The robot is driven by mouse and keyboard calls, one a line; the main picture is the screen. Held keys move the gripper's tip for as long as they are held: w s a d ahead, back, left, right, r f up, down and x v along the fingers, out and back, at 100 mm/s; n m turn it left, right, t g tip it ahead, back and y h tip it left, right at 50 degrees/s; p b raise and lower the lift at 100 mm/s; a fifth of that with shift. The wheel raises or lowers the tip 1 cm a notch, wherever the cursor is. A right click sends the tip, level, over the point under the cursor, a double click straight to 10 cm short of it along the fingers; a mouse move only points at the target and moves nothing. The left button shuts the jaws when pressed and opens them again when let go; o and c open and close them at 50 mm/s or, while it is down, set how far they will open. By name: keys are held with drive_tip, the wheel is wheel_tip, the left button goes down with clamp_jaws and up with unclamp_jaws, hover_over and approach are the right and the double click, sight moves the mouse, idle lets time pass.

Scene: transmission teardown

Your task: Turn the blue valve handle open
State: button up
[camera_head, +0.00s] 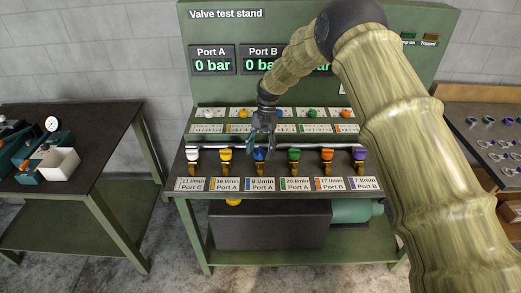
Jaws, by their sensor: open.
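The blue valve handle (260,154) is in the front row of valves on the green test stand (190,227), third from the left. Its label reads 9 l/min, Port A. My gripper (260,150) is open and hangs right over the blue handle, its fingers covering part of it. I cannot tell whether the fingers touch the handle. The Port A display (212,60) reads 0 bar, and the Port B display (262,60) shows 0 bar, partly covered by my arm.
A yellow valve (225,155) and a green valve (293,155) flank the blue one closely. A pipe runs along the row. Behind is a row of coloured knobs with labels. A dark bench (95,150) stands left, another table (490,130) right.

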drive_tip(key=v, duration=1.2)
